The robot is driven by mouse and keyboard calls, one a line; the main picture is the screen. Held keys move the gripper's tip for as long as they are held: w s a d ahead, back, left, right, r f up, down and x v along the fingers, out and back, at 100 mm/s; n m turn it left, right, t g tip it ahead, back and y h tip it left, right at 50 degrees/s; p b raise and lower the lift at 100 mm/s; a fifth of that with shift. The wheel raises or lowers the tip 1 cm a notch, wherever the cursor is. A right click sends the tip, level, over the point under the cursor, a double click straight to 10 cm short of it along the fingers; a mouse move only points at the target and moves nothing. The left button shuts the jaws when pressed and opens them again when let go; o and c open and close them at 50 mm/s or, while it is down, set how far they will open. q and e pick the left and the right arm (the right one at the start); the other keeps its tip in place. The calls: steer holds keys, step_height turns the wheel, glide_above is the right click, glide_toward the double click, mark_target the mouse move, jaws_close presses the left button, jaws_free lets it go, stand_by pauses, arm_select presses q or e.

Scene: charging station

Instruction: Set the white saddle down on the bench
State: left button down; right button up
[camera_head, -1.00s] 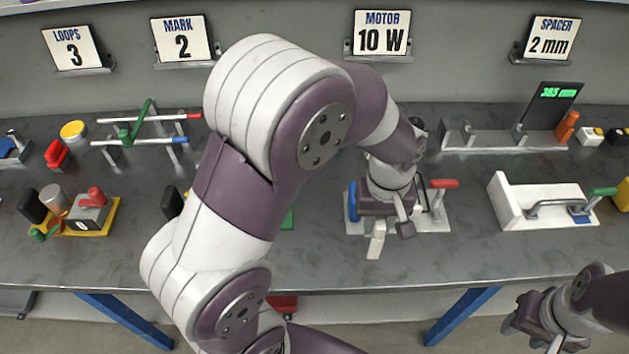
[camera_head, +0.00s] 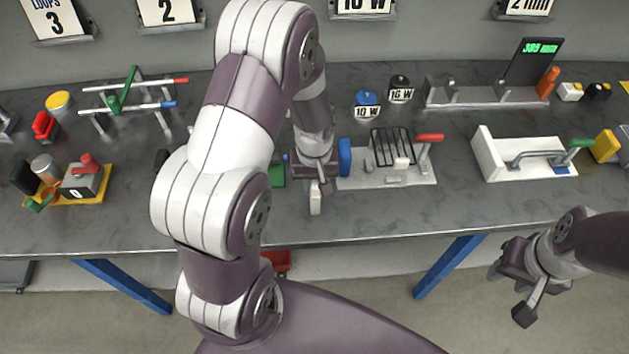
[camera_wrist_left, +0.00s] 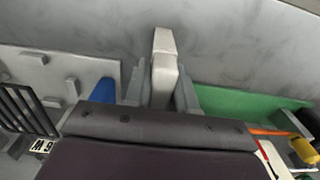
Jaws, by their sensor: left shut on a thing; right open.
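The white saddle (camera_head: 315,203) is a small pale block between the fingers of my left gripper (camera_head: 319,187). The wrist view shows the saddle (camera_wrist_left: 164,72) gripped from both sides, with its near end hidden by the gripper body. Below it is the grey metal bench (camera_head: 400,214), near its front edge. I cannot tell whether the saddle touches the bench. My right gripper (camera_head: 513,288) is open and empty, in front of the bench at the lower right.
Right of the left gripper stands a light fixture plate (camera_head: 412,178) with a blue block (camera_head: 344,157), black grille and red handle. A green piece (camera_wrist_left: 245,105) lies on the other side. A white clamp fixture (camera_head: 490,155) stands further right. Bare bench lies between the two fixtures.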

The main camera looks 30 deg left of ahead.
arm_select(q)
steer(key=shift+f, duration=0.2)
steer(key=c, duration=0.9)
jaws_free()
steer(key=shift+r, duration=0.1)
step_height(320, 180, up, 12)
steer(key=shift+f, duration=0.25)
steer(key=shift+s+d+r, duration=0.1)
steer(key=shift+s+r, duration=0.1)
steer(key=shift+r, duration=0.1)
steer(key=s+d+m, duration=0.1)
steer(key=s+m, duration=0.1)
steer(key=s+d+m+t, duration=0.1)
steer(key=s+m, duration=0.1)
steer(key=s, duration=0.1)
steer(key=s+d+m, duration=0.1)
steer(key=s+m, duration=0.1)
steer(key=shift+s+d+f+m, duration=0.15)
steer(key=shift+d+f+m, duration=0.15)
steer(key=shift+d+f, duration=0.1)
